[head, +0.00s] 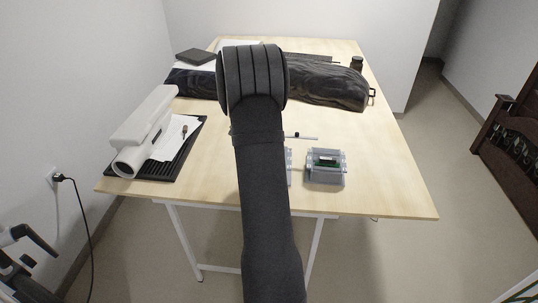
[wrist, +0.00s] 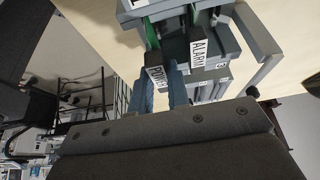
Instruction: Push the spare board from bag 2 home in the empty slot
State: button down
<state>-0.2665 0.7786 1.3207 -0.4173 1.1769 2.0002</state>
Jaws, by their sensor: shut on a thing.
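In the wrist view my gripper (wrist: 162,88) has its two blue fingers shut on a dark block with a white label that seems to read POWER (wrist: 157,76). A green board (wrist: 152,35) runs up from this block towards a grey housing (wrist: 135,8). I cannot tell how far the board is in its slot. Beside it on the right is another dark block labelled ALARM (wrist: 198,50), with a green edge above it. In the head view my arm hides the gripper and the held board.
Part of another clear item shows beside the arm. A white device (head: 143,130) stands on a black tray (head: 185,158) at left. Dark bags (head: 325,85) lie behind. The table's right side (head: 390,180) is clear.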

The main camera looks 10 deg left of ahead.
jog(key=shift+f, duration=0.8)
dwell(0.7)
jog(key=c, duration=1.3)
grip_release()
jog(key=shift+r, duration=3.55)
jog(key=shift+f, duration=0.15)
notch_tip(320, 180, down, 7)
jog(key=shift+r, duration=0.2)
